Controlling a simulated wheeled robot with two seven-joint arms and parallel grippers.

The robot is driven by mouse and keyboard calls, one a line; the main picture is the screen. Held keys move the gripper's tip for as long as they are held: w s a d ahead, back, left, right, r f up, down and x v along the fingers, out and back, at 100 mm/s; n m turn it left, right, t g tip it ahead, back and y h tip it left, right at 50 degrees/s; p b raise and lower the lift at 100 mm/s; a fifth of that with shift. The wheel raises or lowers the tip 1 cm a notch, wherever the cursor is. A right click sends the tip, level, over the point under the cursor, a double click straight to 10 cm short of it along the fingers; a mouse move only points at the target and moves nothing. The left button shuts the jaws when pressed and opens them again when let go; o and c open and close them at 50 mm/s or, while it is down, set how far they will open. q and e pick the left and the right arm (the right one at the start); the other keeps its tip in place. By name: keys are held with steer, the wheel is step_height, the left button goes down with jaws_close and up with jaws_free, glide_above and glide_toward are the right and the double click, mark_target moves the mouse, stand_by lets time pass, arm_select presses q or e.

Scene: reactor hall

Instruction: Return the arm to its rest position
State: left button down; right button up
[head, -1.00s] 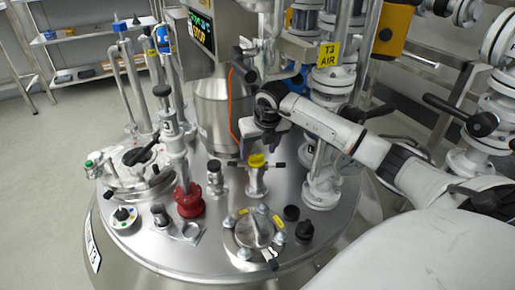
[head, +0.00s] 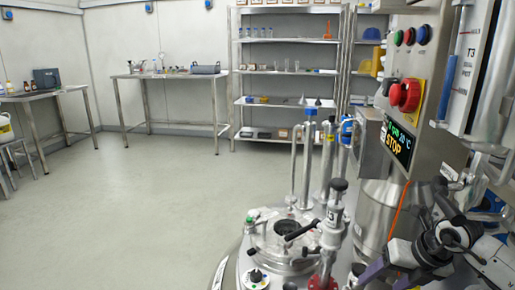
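My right gripper (head: 388,277) is at the lower right, at the end of my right arm (head: 490,262), which comes in from the right edge. Its purple fingers look apart, with nothing visible between them. It is in front of the steel column on the reactor vessel (head: 258,242), and the vessel's lower part is cut off by the frame. My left gripper is not in view.
Upright pipes and a valve (head: 333,232) rise from the lid. Shelves (head: 290,72) and a steel table (head: 170,76) stand at the back.

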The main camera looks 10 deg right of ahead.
steer(key=s+a+f+y, duration=0.25)
steer(key=a+y, duration=0.25)
steer(key=a, duration=0.9)
steer(key=s+a+r+m+t+y, duration=0.4)
steer(key=a+r+m+t+y, duration=0.45)
steer(key=a, duration=0.45)
steer(key=s+d+f+m+t+h, duration=0.1)
steer(key=d+f+m+h, duration=0.3)
steer(key=m, duration=0.4)
steer(key=s+d+f+m+t+h, duration=0.2)
steer(key=d+f+m+h, duration=0.15)
steer(key=m+h, duration=0.45)
steer(key=s+a+f+m+g, duration=0.3)
steer(key=s+f+m+g, duration=0.4)
steer(key=s+f, duration=0.6)
arm_select(q)
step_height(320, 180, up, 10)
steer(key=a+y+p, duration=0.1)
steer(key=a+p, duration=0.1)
steer(key=p, duration=1.5)
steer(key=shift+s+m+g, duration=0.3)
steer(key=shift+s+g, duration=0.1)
arm_select(e)
step_height(320, 180, up, 10)
steer(key=d, duration=0.2)
steer(key=shift+s+d+r+n+h, duration=0.15)
steer(key=shift+d+r+n+h, duration=0.1)
steer(key=shift+n+h, duration=0.15)
